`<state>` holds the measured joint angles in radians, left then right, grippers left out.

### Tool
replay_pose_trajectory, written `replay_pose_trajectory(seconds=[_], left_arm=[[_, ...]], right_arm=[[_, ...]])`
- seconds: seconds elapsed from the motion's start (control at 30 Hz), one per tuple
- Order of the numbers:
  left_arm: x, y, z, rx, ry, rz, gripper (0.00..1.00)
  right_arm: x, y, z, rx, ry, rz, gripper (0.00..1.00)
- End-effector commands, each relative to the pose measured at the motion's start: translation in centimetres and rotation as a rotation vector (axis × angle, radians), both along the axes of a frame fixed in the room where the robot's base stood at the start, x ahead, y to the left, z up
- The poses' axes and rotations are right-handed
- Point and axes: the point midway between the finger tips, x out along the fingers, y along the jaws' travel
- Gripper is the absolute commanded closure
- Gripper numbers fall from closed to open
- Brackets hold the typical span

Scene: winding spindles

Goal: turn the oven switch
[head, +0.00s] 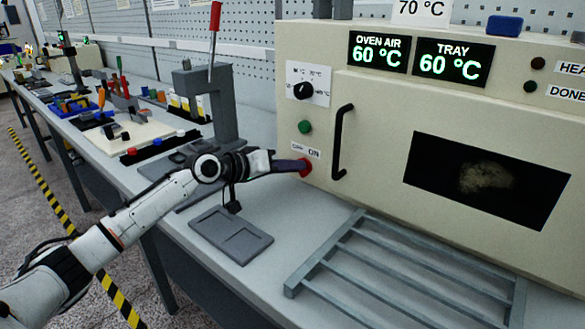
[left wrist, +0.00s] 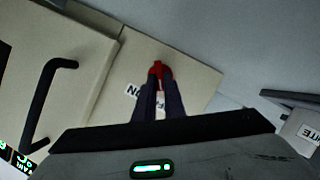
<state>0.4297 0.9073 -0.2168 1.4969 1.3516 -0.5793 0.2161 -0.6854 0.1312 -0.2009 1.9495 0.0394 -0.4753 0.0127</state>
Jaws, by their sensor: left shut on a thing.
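The oven (head: 330,215) is a cream box on the bench at the right of the head view. Its red switch (head: 306,168) sits low on the left of its front, beside the OFF/ON label (head: 306,150). My left gripper (head: 300,167) reaches it from the left and is shut on the switch. In the left wrist view the red switch (left wrist: 158,69) shows between the tips of the dark fingers. The fingers partly cover the label, and the switch's exact angle cannot be told. My right gripper is not in view.
A dark door handle (head: 341,142) stands just right of the switch. A grey metal rack (head: 400,270) and a flat grey tray (head: 231,235) lie on the bench in front. A grey press with a red-tipped lever (head: 210,100) stands behind my left arm. The oven displays read 60 °C.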

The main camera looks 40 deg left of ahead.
Motion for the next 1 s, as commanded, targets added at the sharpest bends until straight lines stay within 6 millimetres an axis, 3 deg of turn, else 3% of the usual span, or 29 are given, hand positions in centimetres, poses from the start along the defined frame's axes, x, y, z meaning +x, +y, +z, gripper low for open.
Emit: replay_pose_trajectory(seconds=[0.53,0.57,0.63,1.0], left_arm=[[-0.03,-0.05,-0.19,-0.025,0.006,-0.001,1.00],[-0.03,-0.05,-0.19,-0.025,0.006,-0.001,0.86],[-0.02,-0.04,-0.17,-0.025,0.006,-0.001,0.74],[-0.26,0.11,-0.02,-0.021,0.004,0.000,0.72]], right_arm=[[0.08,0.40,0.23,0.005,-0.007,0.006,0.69],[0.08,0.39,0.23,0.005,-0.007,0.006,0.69],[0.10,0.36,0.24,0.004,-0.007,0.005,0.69],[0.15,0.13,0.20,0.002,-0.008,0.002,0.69]])
